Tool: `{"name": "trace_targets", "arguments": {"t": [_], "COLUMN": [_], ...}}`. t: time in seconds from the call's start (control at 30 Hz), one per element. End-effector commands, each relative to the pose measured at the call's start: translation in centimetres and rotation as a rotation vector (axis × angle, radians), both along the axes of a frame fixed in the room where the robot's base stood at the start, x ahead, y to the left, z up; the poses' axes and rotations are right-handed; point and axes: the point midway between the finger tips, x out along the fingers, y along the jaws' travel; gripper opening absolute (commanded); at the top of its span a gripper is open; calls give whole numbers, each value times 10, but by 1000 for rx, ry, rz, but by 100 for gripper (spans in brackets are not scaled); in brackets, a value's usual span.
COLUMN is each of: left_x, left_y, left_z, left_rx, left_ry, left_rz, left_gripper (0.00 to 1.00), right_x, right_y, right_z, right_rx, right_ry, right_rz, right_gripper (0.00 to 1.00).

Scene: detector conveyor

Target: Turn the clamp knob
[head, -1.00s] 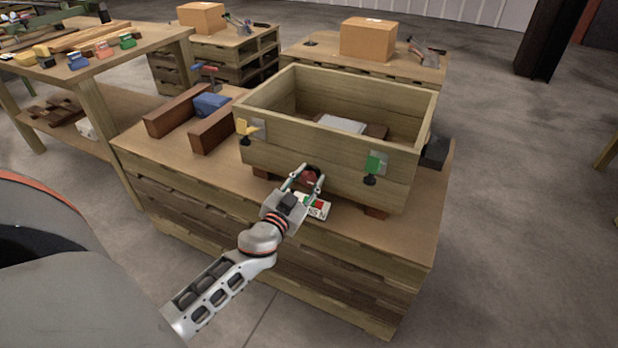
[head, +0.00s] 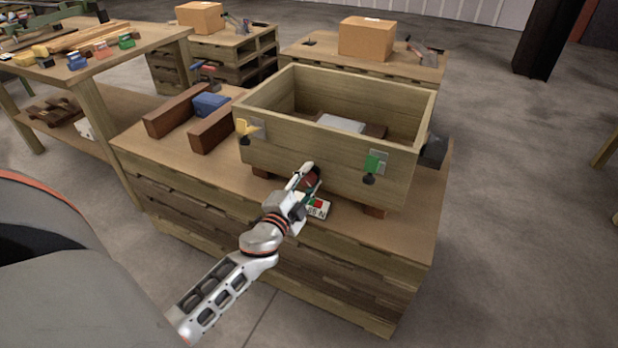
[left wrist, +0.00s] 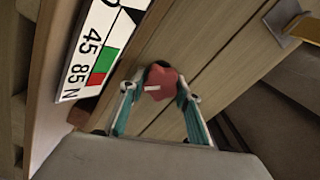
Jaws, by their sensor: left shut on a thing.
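The red clamp knob (left wrist: 161,82) sits on the front wall of the wooden box, with a pale mark on its face. In the head view the dark red knob (head: 312,177) is partly hidden by my fingers. My left gripper (head: 309,177) is shut on it; in the left wrist view its two fingers (left wrist: 160,88) press on opposite sides of the knob. A white scale plate (left wrist: 98,55) with green and red bands and the text "45 85 N" lies beside the knob; it also shows below the gripper in the head view (head: 317,207). My right gripper is not in view.
The open box (head: 285,152) stands on a wooden bench (head: 180,182), with a yellow clamp (head: 245,130) and a green clamp (head: 373,166) on its front. Brown bars (head: 214,130) and a blue block (head: 210,104) lie at the left. The floor at the right is clear.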

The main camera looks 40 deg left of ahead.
Motion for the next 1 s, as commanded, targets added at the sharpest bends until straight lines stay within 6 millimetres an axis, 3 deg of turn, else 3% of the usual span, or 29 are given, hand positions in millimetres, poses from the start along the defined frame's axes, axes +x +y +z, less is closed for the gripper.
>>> {"name": "trace_targets", "arguments": {"t": [0.5, 1.0], "left_x": [0, 0], "left_y": [-1, 0], "left_z": [-2, -3], "left_rx": [439, 624], "left_ry": [105, 150], "left_rz": [0, 0], "left_gripper": [11, 11], "right_x": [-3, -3], "right_y": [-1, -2], "right_z": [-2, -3], "right_rx": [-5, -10], "right_ry": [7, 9], "right_rz": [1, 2], "right_gripper": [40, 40]}}
